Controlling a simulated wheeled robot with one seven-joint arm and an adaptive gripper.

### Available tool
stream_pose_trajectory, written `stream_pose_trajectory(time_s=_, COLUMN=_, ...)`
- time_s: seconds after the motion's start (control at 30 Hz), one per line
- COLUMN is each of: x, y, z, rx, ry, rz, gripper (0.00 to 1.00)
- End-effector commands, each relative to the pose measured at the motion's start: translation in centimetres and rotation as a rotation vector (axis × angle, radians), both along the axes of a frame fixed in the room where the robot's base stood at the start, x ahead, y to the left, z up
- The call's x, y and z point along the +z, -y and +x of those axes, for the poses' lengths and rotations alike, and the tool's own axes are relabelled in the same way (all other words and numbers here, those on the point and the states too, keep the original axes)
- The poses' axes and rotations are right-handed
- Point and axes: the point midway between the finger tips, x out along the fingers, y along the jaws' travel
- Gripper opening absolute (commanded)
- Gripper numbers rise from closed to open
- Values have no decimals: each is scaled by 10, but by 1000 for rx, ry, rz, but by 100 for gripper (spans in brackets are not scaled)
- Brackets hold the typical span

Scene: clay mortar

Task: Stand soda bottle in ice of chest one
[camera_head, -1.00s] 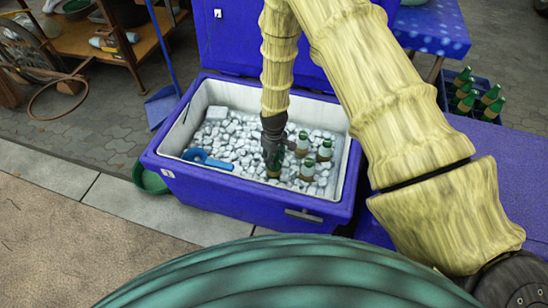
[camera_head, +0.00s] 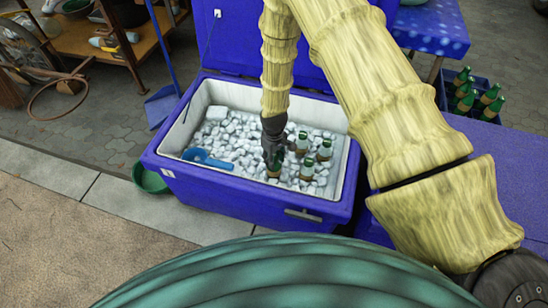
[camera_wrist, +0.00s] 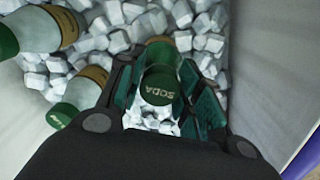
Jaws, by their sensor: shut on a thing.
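The soda bottle (camera_wrist: 160,88) is green-capped, with "SODA" on its cap, and stands about upright between the fingers in the wrist view. My gripper (camera_wrist: 158,92) is shut on it. In the head view my gripper (camera_head: 273,156) is low over the ice in the blue chest (camera_head: 250,197), and the bottle (camera_head: 274,171) shows just below the fingers. The ice (camera_head: 228,140) is white cubes filling the chest. The bottle's lower end is hidden, so I cannot tell how deep it sits in the ice.
Other bottles (camera_head: 307,167) stand in the ice just right of my gripper. A blue scoop (camera_head: 205,158) lies on the ice at left. The open lid (camera_head: 222,45) rises behind. A crate of green bottles (camera_head: 466,90) is at the right.

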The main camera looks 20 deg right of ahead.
Motion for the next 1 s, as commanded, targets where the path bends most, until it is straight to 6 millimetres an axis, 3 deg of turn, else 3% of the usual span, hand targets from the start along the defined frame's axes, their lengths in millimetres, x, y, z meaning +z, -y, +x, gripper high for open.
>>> stream_pose_trajectory(time_s=0.37, x=-6, y=0, z=0, rx=0, ry=0, rz=0, gripper=7)
stream_pose_trajectory(time_s=0.4, x=-5, y=0, z=0, rx=0, ry=0, rz=0, gripper=42)
stream_pose_trajectory(time_s=0.5, x=-5, y=0, z=0, rx=0, ry=0, rz=0, gripper=60)
stream_pose_trajectory(time_s=0.73, x=-5, y=0, z=0, rx=0, ry=0, rz=0, gripper=60)
stream_pose_trajectory(time_s=0.87, x=-6, y=0, z=0, rx=0, ry=0, rz=0, gripper=80)
stream_pose_trajectory(time_s=1.0, x=-6, y=0, z=0, rx=0, ry=0, rz=0, gripper=81)
